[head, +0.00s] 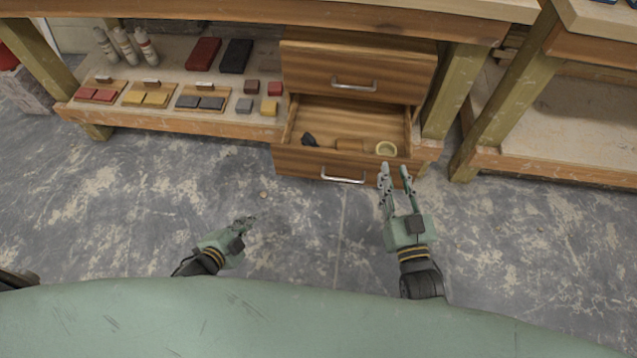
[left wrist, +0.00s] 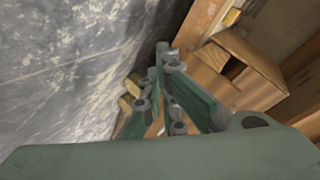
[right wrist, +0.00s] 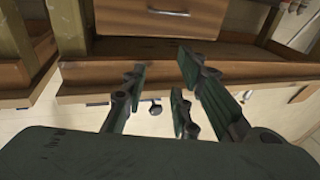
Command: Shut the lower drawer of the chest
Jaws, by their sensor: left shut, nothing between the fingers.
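The wooden chest (head: 358,70) has two drawers under the bench. Its upper drawer, with a metal handle (head: 354,86), is closed. The lower drawer (head: 300,162) is pulled out, its handle (head: 342,179) on the front. Inside lie a small dark object (head: 309,140), a brown block (head: 349,145) and a pale round dish (head: 386,149). My right gripper (head: 396,170) is open, its fingertips by the right end of the lower drawer's front; contact cannot be told. It also shows in the right wrist view (right wrist: 158,76). My left gripper (head: 250,220) is shut and empty, over the floor left of the drawer.
The bench's lower shelf (head: 150,118) holds bottles (head: 146,45), a red box (head: 203,54), a black box (head: 236,56) and colour samples (head: 149,97). A bench leg (head: 455,90) stands right of the chest. The floor (head: 310,230) before the drawer is clear.

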